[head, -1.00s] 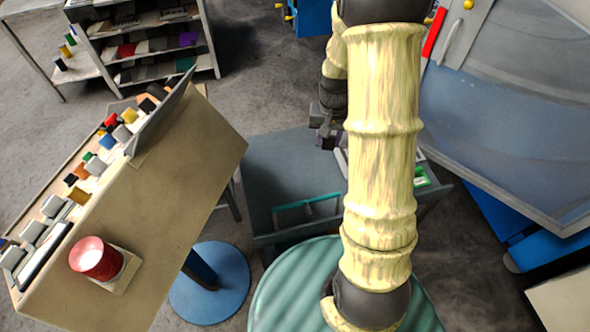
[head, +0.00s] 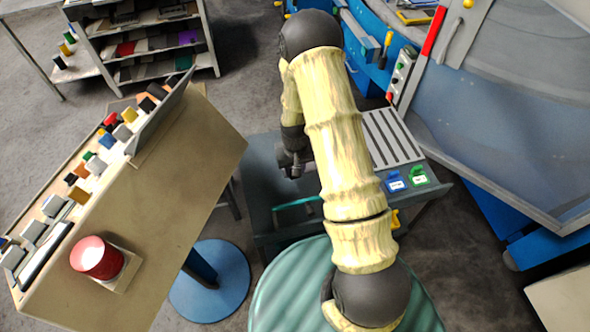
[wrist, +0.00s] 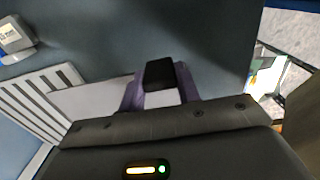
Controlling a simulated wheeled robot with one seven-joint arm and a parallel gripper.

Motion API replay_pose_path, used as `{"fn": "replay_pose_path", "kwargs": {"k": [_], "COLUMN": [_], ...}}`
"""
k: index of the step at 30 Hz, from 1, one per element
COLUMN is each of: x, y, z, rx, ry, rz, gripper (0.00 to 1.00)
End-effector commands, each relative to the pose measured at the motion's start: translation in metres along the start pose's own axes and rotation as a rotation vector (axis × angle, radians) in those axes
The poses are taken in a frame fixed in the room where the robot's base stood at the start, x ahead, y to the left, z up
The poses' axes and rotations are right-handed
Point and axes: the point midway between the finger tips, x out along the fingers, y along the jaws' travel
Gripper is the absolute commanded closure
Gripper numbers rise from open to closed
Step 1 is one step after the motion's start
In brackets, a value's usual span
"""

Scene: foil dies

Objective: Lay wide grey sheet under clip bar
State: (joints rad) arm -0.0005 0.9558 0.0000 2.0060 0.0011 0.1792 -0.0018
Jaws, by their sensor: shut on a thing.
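My gripper (head: 293,168) is over the left part of the grey-blue table, partly hidden by my arm in the head view. In the wrist view its purple-grey fingers (wrist: 160,82) are shut on a black block-like grip (wrist: 160,73). A pale grey sheet (wrist: 95,100) shows beside and between the fingers; it seems to belong to this grip, but the join is hidden. The slotted grey plate (head: 392,137) lies on the table right of my arm; it also shows at the left of the wrist view (wrist: 35,100). I cannot make out the clip bar for certain.
A blue labelled piece (head: 396,182) and a green one (head: 419,176) sit at the plate's near edge. A teal bar (head: 297,203) lies at the table's front. A beige control console (head: 150,200) with a red button (head: 97,257) stands left. A large tilted panel (head: 500,110) stands right.

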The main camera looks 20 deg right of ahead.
Motion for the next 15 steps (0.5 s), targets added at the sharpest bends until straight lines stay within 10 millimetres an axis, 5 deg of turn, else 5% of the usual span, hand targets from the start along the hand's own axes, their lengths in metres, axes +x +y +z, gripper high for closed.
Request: {"fn": "replay_pose_path", "kwargs": {"k": [8,15], "x": [-0.006,-0.061], "y": [0.001,0.001], "z": [-0.007,-0.048], "rx": [0.020,0.174], "ry": [0.003,0.013], "rz": [0.001,0.004], "gripper": [0.96,0.96]}}
